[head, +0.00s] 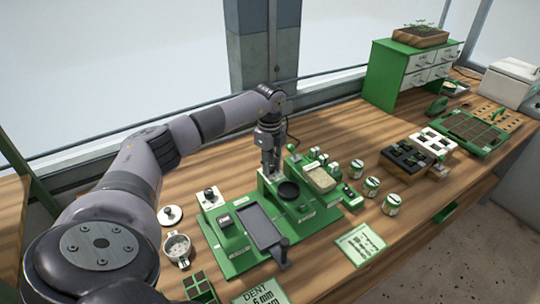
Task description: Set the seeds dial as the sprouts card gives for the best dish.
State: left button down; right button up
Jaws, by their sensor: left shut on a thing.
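A green tray seeder (215,258) stands on the wooden bench, with a dark grey sloping tray (258,228) and a round black cup (289,191). My left gripper (269,172) reaches down to the back of the seeder. It is shut on a small part there, which its fingers hide; I cannot tell if it is the seeds dial. A white block with a black knob (209,194) is at the seeder's left back corner. A green-edged card (360,243) lies to the right; its print is too small to read. My right gripper is not in view.
A card reading "DENT 6 mm" (262,292) is at the front edge. Several small green-labelled jars, one a jar (371,187), stand right of the seeder. Black and white cell trays (405,157) and a green drawer cabinet (405,75) are farther right.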

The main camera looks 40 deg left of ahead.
pick_arm(q)
jog(key=shift+w+a+r+n, duration=0.1)
jog(key=shift+r+n, duration=0.1)
jog(key=shift+n, duration=0.4)
jog(key=c, duration=1.4)
grip_release()
jog(key=shift+f, duration=0.1)
notch_tip(320, 180, up, 12)
